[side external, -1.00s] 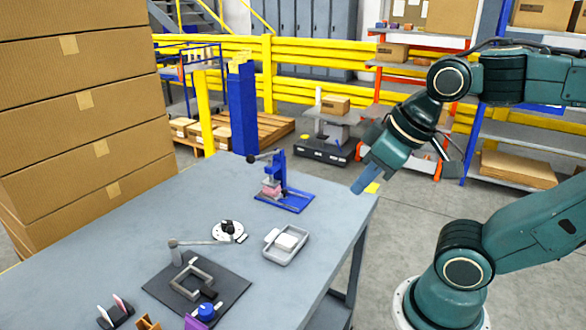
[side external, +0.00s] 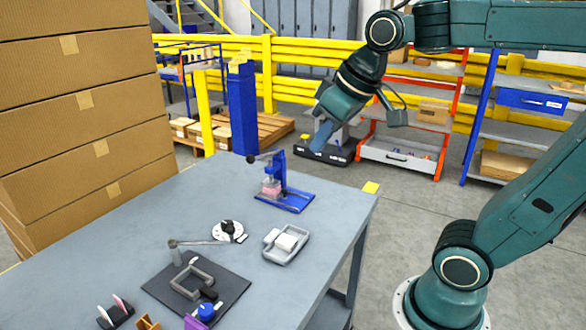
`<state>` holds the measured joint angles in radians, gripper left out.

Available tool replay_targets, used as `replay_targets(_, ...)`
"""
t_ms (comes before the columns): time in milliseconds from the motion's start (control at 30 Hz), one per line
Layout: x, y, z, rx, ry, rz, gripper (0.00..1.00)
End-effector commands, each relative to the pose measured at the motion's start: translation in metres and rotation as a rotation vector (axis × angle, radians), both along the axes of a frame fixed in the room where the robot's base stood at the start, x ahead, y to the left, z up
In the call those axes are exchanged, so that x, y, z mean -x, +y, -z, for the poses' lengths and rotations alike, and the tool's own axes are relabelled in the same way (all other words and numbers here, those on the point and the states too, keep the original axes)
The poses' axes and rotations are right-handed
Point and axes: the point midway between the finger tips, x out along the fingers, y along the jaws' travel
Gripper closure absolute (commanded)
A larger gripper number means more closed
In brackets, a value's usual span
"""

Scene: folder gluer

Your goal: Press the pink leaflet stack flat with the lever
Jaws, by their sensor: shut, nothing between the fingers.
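The pink leaflet stack (side external: 271,188) sits in the blue press (side external: 284,196) near the far right part of the table. A paler block rests on top of it. The press lever (side external: 262,157) points left from the top of the blue post and ends in a dark knob, above the stack. My gripper (side external: 318,150) is shut and empty. In the picture it is above and to the right of the press, apart from it.
The grey table (side external: 130,230) also holds a grey tray with a white block (side external: 286,243), a round black-and-white device (side external: 229,231), and a dark mat (side external: 232,277) with a grey frame. Stacked cartons (side external: 90,150) stand at the left. A yellow patch (side external: 371,187) marks the far right corner.

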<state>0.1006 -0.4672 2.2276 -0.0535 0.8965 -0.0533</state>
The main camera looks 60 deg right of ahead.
Motion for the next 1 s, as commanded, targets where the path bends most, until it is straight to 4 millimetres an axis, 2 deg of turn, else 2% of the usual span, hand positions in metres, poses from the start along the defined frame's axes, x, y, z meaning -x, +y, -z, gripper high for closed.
replay_targets(200, -0.045, -0.015, -0.013, 0.006, 0.005, 0.001, 1.00)
replay_targets(500, -0.104, -0.041, -0.021, 0.014, 0.009, 0.002, 1.00)
replay_targets(767, -0.155, -0.071, -0.020, 0.021, 0.012, 0.002, 1.00)
replay_targets(1000, -0.199, -0.102, -0.010, 0.025, 0.015, 0.001, 1.00)
